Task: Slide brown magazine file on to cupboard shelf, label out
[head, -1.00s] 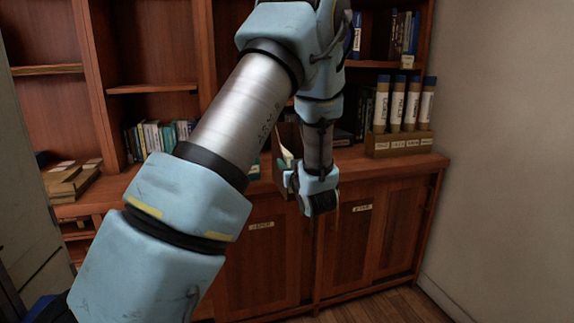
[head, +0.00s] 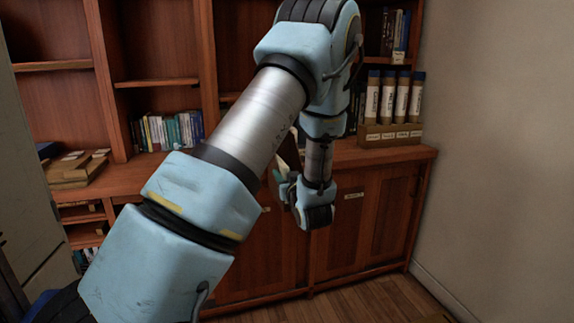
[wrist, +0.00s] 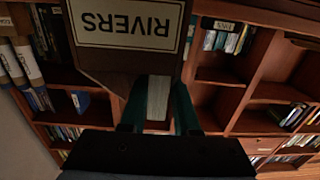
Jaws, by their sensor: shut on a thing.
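The brown magazine file (wrist: 110,62) fills the upper middle of the wrist view. Its white label (wrist: 130,20), reading RIVERS upside down there, faces the wrist camera. My gripper (wrist: 158,104) is shut on the file, with a teal finger on each side of a pale, lined strip. In the head view only a sliver of the file (head: 289,158) shows behind my gripper (head: 300,202); the arm hides the rest. The wooden cupboard (head: 355,158) stands behind, with the gripper in front of its lower doors.
A box of upright labelled tubes (head: 392,136) stands on the cupboard's right top. Books (head: 168,132) line a bay at left, and flat boxes (head: 75,170) lie further left. A bare wall (head: 490,130) closes the right side.

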